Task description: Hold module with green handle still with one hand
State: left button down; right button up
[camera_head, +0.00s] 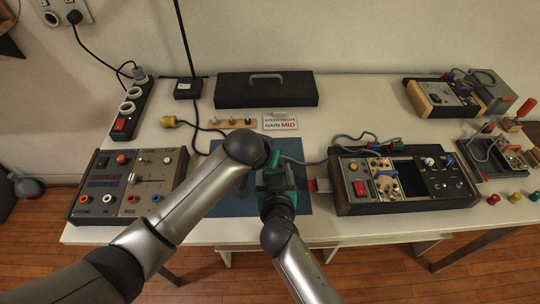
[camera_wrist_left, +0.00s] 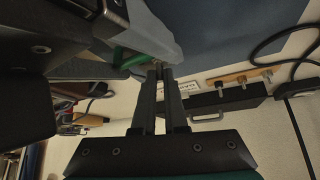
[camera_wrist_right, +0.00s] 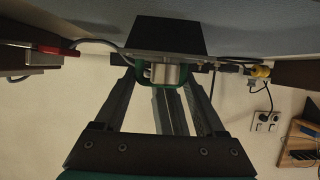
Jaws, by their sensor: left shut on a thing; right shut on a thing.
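The module (camera_wrist_right: 165,36) is a dark block with a green handle (camera_wrist_right: 142,78) and a silver cylinder, seen ahead of my right gripper. It is over the blue mat (camera_head: 235,204), mostly hidden by my arms in the head view. My right gripper (camera_wrist_right: 163,82) has its fingers on either side of the green handle and is shut on it. My left gripper (camera_wrist_left: 161,68) has its fingertips close together, beside the green handle (camera_wrist_left: 118,57). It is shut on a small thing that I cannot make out.
A rack (camera_head: 400,206) with an open bay stands right of the mat. A control box (camera_head: 127,196) stands at left. Behind are a black case (camera_head: 266,95) and a label sign (camera_head: 280,122). A grey cable (camera_head: 345,138) runs near the rack. More devices crowd the right end.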

pick_arm(q)
jog(key=c, duration=0.9)
grip_release()
jog(key=shift+c, duration=0.2)
jog(key=v, duration=1.2)
